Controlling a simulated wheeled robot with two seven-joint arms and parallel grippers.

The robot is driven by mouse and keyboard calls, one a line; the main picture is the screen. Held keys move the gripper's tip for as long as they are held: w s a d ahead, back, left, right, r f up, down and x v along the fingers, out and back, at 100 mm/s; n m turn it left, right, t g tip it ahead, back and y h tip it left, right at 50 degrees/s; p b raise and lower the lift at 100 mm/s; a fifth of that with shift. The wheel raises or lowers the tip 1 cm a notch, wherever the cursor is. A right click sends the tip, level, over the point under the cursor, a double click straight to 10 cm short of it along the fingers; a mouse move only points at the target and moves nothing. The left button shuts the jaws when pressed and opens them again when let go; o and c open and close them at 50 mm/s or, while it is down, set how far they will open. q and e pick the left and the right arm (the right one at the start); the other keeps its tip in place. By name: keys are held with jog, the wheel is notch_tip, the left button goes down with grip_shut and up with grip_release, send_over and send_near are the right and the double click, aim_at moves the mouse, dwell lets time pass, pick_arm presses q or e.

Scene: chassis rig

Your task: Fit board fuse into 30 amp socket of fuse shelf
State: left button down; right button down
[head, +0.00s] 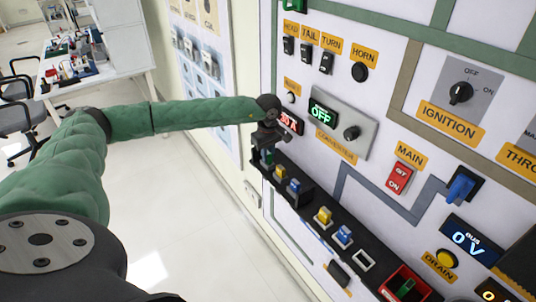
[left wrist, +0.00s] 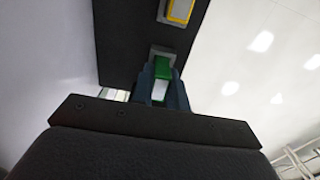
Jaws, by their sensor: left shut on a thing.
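The dark fuse shelf (head: 309,202) runs along the bottom of the panel. My left gripper (head: 267,151) is at the shelf's far left end, shut on a green board fuse (head: 269,157). In the left wrist view the green fuse (left wrist: 163,75) sits between the fingertips (left wrist: 163,92), with its far end at a grey socket (left wrist: 164,53) in the shelf (left wrist: 128,50). I cannot tell how deep the fuse is in it. The socket's amp label is not readable. My right gripper is not in view.
Yellow (head: 323,216) and blue (head: 343,236) fuses stand in other sockets along the shelf. A red bin (head: 402,283) with something green in it is at the near end. Open floor (head: 190,200) lies left.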

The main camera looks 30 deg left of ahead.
pick_arm(q)
jog(key=shift+f, duration=0.4)
jog(key=c, duration=1.3)
grip_release()
jog(key=shift+r+p, duration=0.55)
jog(key=shift+r, duration=3.35)
